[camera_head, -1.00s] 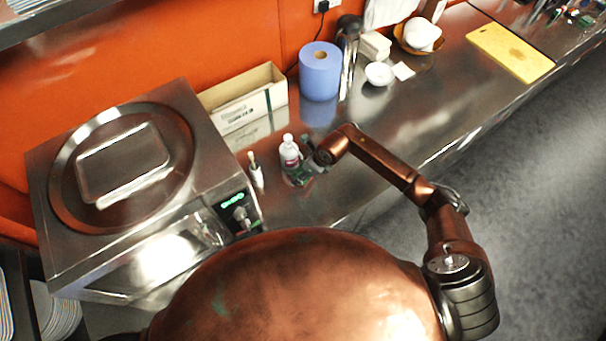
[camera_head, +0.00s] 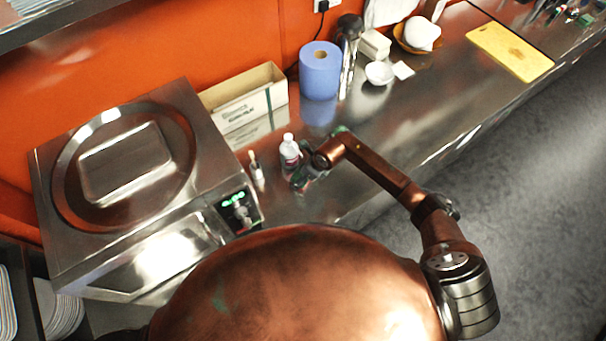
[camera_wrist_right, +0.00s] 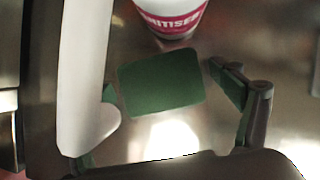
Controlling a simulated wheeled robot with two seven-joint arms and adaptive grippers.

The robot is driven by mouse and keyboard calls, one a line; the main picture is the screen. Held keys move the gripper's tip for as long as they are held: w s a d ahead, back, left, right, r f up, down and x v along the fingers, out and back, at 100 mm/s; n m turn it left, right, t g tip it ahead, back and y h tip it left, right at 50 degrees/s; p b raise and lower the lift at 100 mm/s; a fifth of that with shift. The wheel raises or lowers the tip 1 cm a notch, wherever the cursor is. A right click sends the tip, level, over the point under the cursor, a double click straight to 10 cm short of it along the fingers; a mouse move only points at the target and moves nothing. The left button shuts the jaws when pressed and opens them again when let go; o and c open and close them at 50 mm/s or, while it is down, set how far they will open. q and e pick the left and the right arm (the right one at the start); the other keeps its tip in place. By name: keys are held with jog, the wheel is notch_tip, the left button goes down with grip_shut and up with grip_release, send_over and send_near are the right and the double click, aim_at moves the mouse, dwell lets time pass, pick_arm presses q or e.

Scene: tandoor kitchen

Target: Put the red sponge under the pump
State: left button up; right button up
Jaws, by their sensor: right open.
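No plainly red sponge shows. A flat green rectangular pad (camera_wrist_right: 161,82) lies on the steel counter in the right wrist view; its underside is hidden. A white bottle with a red label (camera_head: 290,152) stands just beyond it, and its lower part shows in the wrist view (camera_wrist_right: 171,14). I cannot tell whether its top is a pump. My right gripper (camera_head: 308,180) is open just in front of the bottle. In the wrist view its fingers (camera_wrist_right: 168,90) are on either side of the green pad, apart from it on the right. My left gripper is out of view.
A slim white bottle (camera_head: 257,171) stands left of the labelled bottle, beside the steel oven-like appliance (camera_head: 75,245). A cardboard box (camera_head: 248,108) and blue paper roll (camera_head: 320,72) stand behind. The counter (camera_head: 420,105) is largely clear to the right.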

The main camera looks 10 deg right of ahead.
jog(key=shift+r, duration=0.25)
jog(key=b+v, duration=0.1)
jog(key=v, duration=1)
jog(key=shift+r, duration=0.35)
